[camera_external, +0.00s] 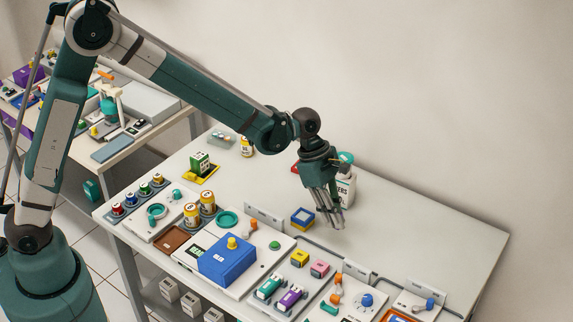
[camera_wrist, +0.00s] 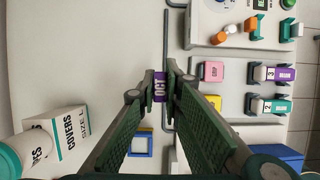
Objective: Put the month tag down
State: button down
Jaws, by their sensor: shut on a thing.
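A small purple tag reading "OCT" (camera_wrist: 160,87) is the month tag. In the wrist view, my gripper (camera_wrist: 160,86) is shut on it, with a green-padded finger on each side. In the external view, my gripper (camera_external: 338,223) points down over the white table, right of a blue-and-yellow square holder (camera_external: 302,217). The tag cannot be made out in that view. I cannot tell the tag's exact height above the table.
A yellow block (camera_external: 299,258), a pink block (camera_external: 319,267) and green and purple labelled pieces (camera_external: 290,298) are in front. A blue box (camera_external: 227,258) stands front left.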

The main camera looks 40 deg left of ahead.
jog(key=shift+f+b, duration=0.45)
jog(key=shift+f, duration=2.6)
jog(key=shift+f+b, duration=0.3)
jog(key=shift+f, duration=1.55)
jog(key=shift+f, duration=0.1)
jog(key=c, duration=3)
grip_release()
jog(key=shift+f, duration=0.1)
jog(key=o, duration=0.5)
jog(key=shift+r, duration=0.2)
jog(key=p+v, duration=0.1)
jog(key=v, duration=1.1)
jog(key=shift+p, duration=0.35)
